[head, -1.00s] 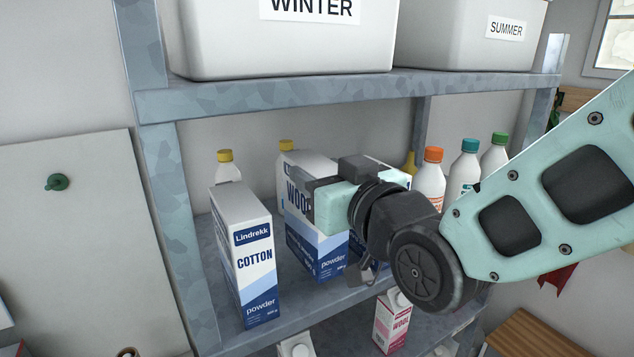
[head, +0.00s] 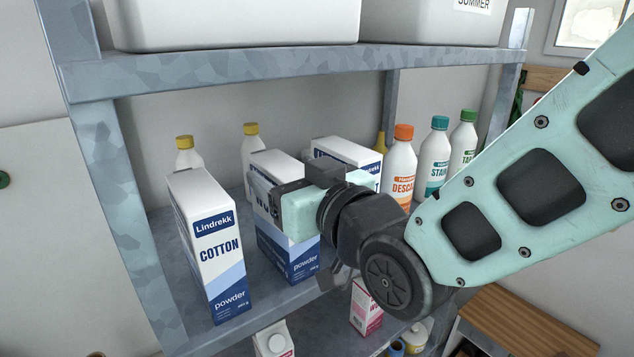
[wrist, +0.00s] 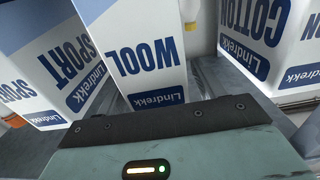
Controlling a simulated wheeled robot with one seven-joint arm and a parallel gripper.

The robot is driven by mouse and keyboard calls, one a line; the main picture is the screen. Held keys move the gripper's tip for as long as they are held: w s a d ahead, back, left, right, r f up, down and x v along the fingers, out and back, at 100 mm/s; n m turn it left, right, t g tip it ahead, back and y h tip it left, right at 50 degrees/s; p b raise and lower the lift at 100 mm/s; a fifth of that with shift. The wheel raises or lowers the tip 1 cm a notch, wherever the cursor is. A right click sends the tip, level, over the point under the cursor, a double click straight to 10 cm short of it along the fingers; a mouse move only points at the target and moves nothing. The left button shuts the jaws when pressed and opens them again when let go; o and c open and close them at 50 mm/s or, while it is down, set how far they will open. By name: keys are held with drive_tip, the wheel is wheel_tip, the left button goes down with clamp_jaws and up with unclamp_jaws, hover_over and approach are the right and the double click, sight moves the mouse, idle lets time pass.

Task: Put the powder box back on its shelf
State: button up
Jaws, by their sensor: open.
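A white and blue WOOL powder box (head: 290,256) stands upright on the middle shelf (head: 262,300). A COTTON powder box (head: 215,250) stands to its left, with a gap between them. Another powder box (head: 345,152) stands to the right and farther back; the wrist view shows SPORT lettering on it (wrist: 62,62). My gripper (head: 278,198) is open at the upper front of the WOOL box and hides part of its label. In the wrist view the WOOL box (wrist: 148,55) is directly ahead of the palm. Its contact with the fingers cannot be seen.
White bottles with yellow caps (head: 188,155) stand behind the boxes. An orange-capped bottle (head: 400,165) and green-capped ones stand at the right. White bins (head: 235,25) sit on the shelf above. A pink carton (head: 366,308) stands on the shelf below.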

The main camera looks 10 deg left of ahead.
drive_tip(key=b+v, duration=0.6)
drive_tip(key=v, duration=0.6)
drive_tip(key=s+d+f+m+g+h, duration=0.1)
drive_tip(key=d+f+g+h, duration=0.25)
drive_tip(key=f, duration=0.35)
drive_tip(key=s+d+f+g+h, duration=0.1)
drive_tip(key=d+f+g+h, duration=0.3)
drive_tip(key=f, duration=0.4)
drive_tip(key=s+d+f+g+h, duration=0.2)
drive_tip(key=s+d, duration=0.1)
drive_tip(key=d, duration=0.2)
drive_tip(key=s+d+f+m+g+h, duration=0.1)
drive_tip(key=s+d+f+g+h, duration=0.1)
drive_tip(key=d, duration=0.4)
drive_tip(key=shift+s+d+f+h, duration=0.15)
drive_tip(key=shift+s+f+h, duration=0.35)
drive_tip(key=shift+s+h, duration=0.4)
drive_tip(key=shift+s, duration=0.15)
